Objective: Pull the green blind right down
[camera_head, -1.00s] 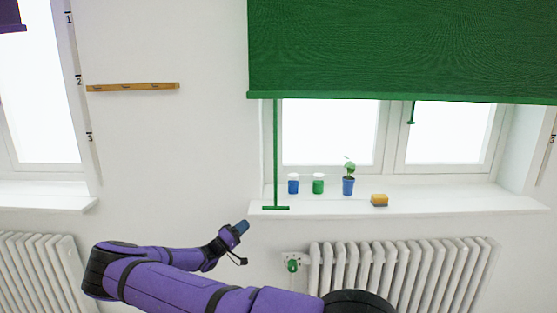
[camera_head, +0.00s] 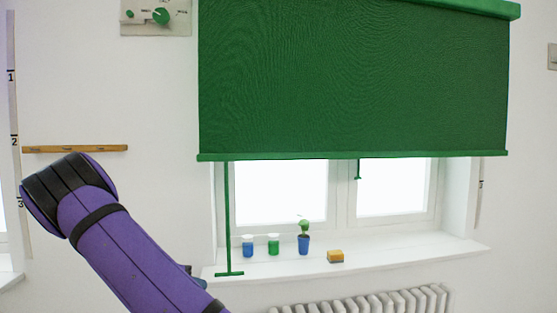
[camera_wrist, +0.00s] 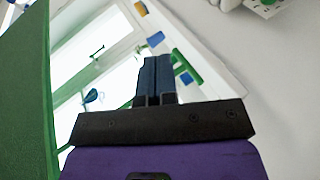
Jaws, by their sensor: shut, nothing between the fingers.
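The green blind (camera_head: 350,80) covers the upper part of the window in the head view. Its bottom bar (camera_head: 330,156) hangs well above the sill, leaving the lower panes bare. A long green rod (camera_head: 227,215) hangs at its left, ending in a crossbar (camera_head: 229,273) near the sill's left end. The blind (camera_wrist: 25,90) fills the wrist view's left edge.
A radiator (camera_head: 370,302) is below. A green-knobbed control panel (camera_head: 155,16) is at upper left.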

